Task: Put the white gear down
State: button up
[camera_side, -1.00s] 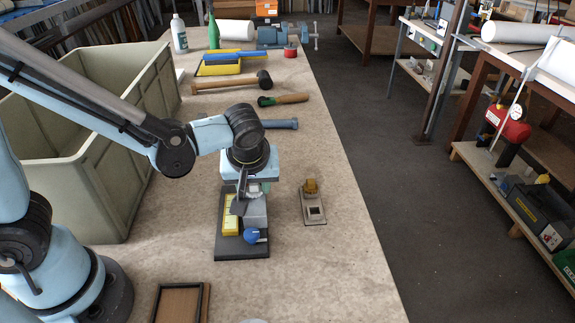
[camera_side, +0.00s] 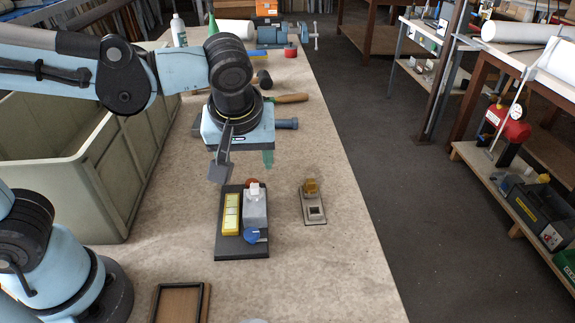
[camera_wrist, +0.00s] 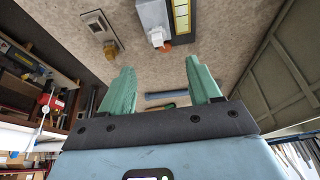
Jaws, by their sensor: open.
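The white gear (camera_side: 254,190) sits at the far end of a grey block on a dark base plate (camera_side: 228,246). It also shows as a small white piece in the wrist view (camera_wrist: 157,37), beside an orange-red round part (camera_wrist: 166,47). My gripper (camera_wrist: 160,64) is open, with its two green fingers apart and nothing between them. In the side view my gripper (camera_side: 267,160) hangs above and behind the plate, clear of the gear. The gear's teeth are too small to make out.
A yellow block (camera_side: 231,214) and a blue knob (camera_side: 251,235) are on the same plate. A small fixture with an amber block (camera_side: 311,186) stands to the right. A large grey-green crate (camera_side: 110,180) is at left, and a wooden frame (camera_side: 180,287) lies in front.

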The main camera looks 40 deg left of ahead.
jog(key=s+a+f+m+t+h, duration=0.1)
jog(key=s+a+m+t+h, duration=0.1)
jog(key=a+m, duration=0.6)
jog(key=shift+a+f+m+t+h, duration=0.35)
jog(key=shift+a+t+h, duration=0.2)
jog(key=shift+t, duration=0.45)
dwell(0.4)
